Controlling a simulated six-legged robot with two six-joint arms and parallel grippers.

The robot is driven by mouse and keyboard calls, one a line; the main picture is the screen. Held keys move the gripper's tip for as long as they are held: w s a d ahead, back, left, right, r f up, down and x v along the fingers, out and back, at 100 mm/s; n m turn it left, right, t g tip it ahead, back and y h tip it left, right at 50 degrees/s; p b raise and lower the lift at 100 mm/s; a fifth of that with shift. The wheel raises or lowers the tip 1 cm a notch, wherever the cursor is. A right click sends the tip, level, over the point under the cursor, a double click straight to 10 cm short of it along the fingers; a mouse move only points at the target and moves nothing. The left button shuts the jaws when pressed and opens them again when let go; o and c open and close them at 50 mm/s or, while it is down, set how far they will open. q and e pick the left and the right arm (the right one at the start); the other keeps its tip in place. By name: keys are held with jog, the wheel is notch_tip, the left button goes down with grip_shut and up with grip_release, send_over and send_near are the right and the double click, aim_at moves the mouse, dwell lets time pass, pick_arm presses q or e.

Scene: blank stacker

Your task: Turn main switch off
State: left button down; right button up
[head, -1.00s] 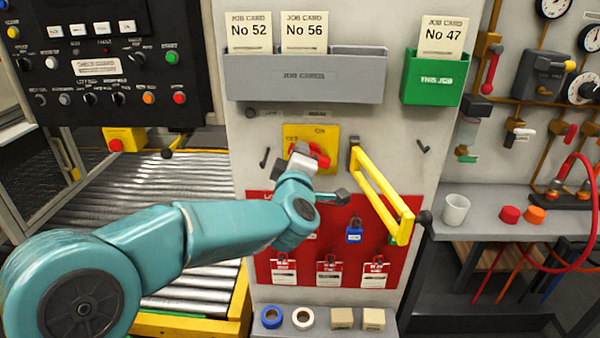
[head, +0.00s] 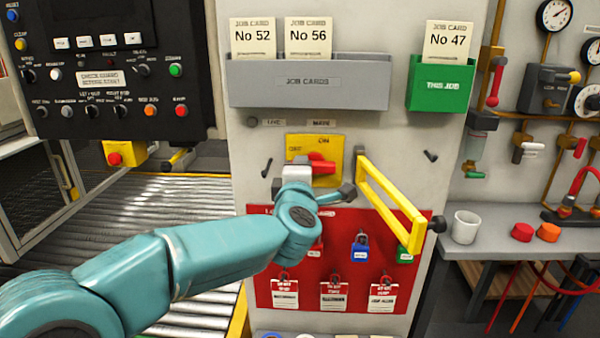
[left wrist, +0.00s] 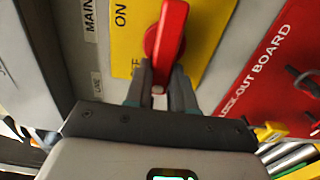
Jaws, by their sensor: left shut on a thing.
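The main switch has a red handle (head: 322,163) on a yellow plate (head: 330,146) marked ON at the top and with a label at its upper left. The handle lies about level across the plate. My left gripper (head: 306,166) comes from below left and is shut on the handle's left end. In the left wrist view the two fingers (left wrist: 160,88) clasp the near end of the red handle (left wrist: 168,35), and the ON mark is to the left. My right gripper is not in view.
A yellow hinged bar (head: 388,204) sticks out just right of the switch. Below is a red lockout board (head: 262,245) with padlocks and tags. Above are a grey job card holder (head: 305,95) and a green one (head: 436,90). A black control panel (head: 90,125) stands left.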

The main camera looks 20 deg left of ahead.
pick_arm(q)
jog(key=shift+d, duration=0.2)
jog(key=c, duration=1)
grip_release()
jog(key=shift+w+d, duration=0.1)
jog(key=shift+o, duration=0.2)
jog(key=v, duration=1.6)
jog(key=shift+s, duration=0.2)
